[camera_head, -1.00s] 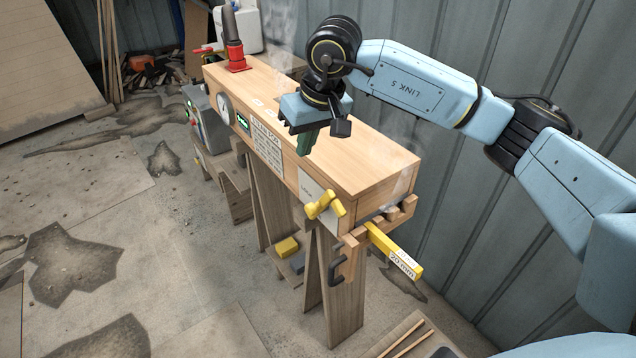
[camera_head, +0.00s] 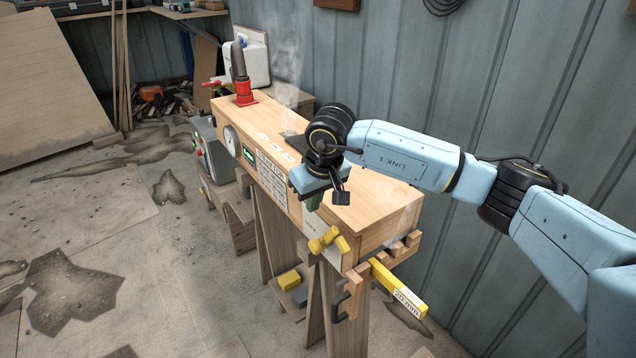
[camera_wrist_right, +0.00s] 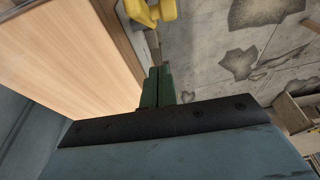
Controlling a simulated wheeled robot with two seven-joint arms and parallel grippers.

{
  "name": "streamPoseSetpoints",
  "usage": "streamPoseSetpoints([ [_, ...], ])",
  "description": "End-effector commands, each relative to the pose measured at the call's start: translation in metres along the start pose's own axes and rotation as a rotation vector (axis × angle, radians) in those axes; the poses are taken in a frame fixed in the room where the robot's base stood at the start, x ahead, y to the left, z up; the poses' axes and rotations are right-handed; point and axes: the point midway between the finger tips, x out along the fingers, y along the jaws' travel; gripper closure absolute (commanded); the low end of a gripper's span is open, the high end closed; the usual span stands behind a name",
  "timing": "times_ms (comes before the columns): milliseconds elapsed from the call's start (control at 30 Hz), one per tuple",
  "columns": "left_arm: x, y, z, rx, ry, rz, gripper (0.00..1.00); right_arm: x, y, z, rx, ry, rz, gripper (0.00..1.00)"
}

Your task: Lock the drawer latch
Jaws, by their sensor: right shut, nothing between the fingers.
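A long pale wooden box (camera_head: 385,205) stands on wooden trestle legs. A yellow latch-like knob (camera_head: 323,240) sits on its side near the front end; I take it to be the latch. The knob also shows at the top of the right wrist view (camera_wrist_right: 152,10), beyond the fingertips and apart from them. My right gripper (camera_head: 313,203) has green fingers and is shut and empty, pointing down beside the box's upper edge, above and slightly left of the knob. Its fingers also show in the wrist view (camera_wrist_right: 157,85). My left gripper is not in view.
A yellow bar marked 20 mm (camera_head: 400,290) juts from the notched wooden bracket at the box's front end. A black hook (camera_head: 340,307) hangs below. A red fitting (camera_head: 243,92) stands on the far end, near rising steam. The floor at left is mostly clear.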

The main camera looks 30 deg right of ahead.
Motion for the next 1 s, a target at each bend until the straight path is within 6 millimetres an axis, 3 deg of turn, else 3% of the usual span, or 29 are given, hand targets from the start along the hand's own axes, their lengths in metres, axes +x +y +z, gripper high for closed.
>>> streamPoseSetpoints([
  [67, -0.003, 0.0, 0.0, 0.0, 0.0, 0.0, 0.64, 0.017, -0.001, 0.001, 0.0, -0.004, -0.001, 1.0],
  [200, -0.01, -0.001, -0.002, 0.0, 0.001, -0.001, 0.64, 0.019, 0.0, 0.023, -0.002, -0.002, 0.0, 1.0],
  [400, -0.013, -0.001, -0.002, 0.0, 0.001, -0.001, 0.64, 0.024, 0.0, 0.037, 0.0, -0.001, 0.0, 1.0],
  [1000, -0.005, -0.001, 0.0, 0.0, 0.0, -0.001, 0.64, 0.027, -0.006, 0.038, -0.013, 0.023, -0.004, 1.0],
])
